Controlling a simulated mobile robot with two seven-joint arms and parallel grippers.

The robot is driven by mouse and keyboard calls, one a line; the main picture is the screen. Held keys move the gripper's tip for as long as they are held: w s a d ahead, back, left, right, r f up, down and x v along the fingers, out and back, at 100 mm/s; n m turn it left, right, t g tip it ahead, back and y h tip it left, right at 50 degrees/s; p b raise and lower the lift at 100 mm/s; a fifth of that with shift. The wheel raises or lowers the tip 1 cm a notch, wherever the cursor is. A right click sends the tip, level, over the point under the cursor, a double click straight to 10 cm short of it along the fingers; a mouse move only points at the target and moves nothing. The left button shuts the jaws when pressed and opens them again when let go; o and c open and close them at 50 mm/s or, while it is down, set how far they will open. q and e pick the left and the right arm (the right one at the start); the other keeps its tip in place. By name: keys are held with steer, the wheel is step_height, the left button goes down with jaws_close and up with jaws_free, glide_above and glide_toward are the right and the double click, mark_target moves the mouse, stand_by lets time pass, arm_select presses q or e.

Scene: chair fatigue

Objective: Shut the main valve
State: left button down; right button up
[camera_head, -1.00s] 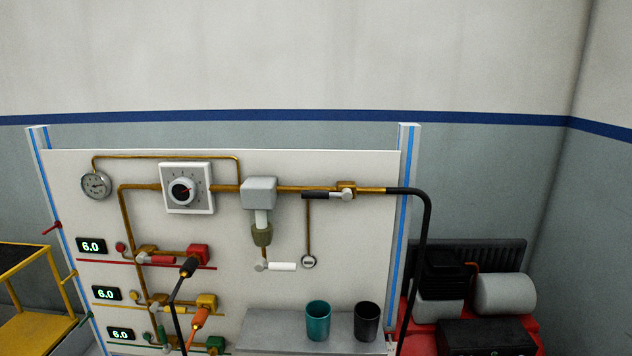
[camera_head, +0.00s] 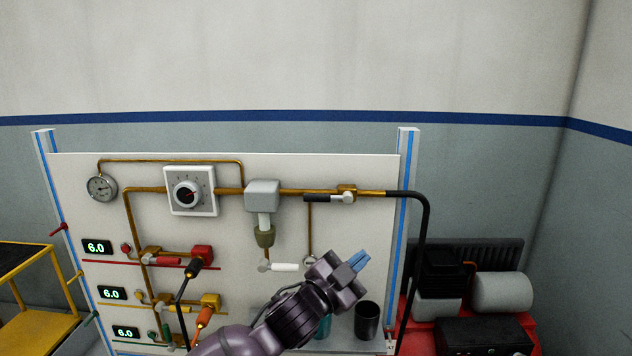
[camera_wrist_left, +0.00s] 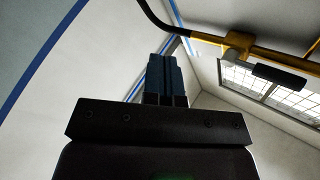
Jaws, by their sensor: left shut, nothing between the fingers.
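The valve that looks like the main one is a brass body (camera_head: 347,190) on the top pipe, right of the grey filter unit. Its black lever handle (camera_head: 318,198) points left, lying along the pipe. In the left wrist view the brass body (camera_wrist_left: 238,44) and black handle (camera_wrist_left: 279,76) show at upper right. My left gripper (camera_head: 358,261) is shut and empty, with blue fingers, below the valve and apart from it. The fingers also show in the left wrist view (camera_wrist_left: 164,75). My right gripper is not in view.
A black hose (camera_head: 427,240) drops from the pipe's right end. A white-handled lever (camera_head: 285,267) hangs under the filter. A black cup (camera_head: 367,320) stands on the shelf; a teal cup (camera_head: 324,327) is partly behind my arm. Red, yellow and green branch valves are at left.

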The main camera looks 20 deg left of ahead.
arm_select(q)
steer(key=s+d+r+m+g+h+p, duration=0.1)
steer(key=d+r+m+g+h, duration=0.3)
steer(key=r+m, duration=0.65)
steer(key=d+r+m+g+h, duration=0.2)
steer(key=d+r+m+g, duration=0.3)
steer(key=r+m+g, duration=0.5)
steer(key=s+d+r+m+g+h+p, duration=0.1)
steer(key=d+r+m+g+h, duration=0.15)
steer(key=d+r+m, duration=0.75)
steer(key=w+a+f+n+y, duration=0.2)
steer(key=a+n+y, duration=0.3)
steer(key=a, duration=0.9)
steer(key=w+a+f+n+y, duration=0.2)
steer(key=a+n+y, duration=0.3)
steer(key=a+y, duration=0.7)
steer(key=shift+w+a+f+n+p, duration=0.25)
steer(key=shift+a+n+p, duration=0.1)
steer(key=shift+a, duration=0.85)
steer(key=shift+y, duration=0.25)
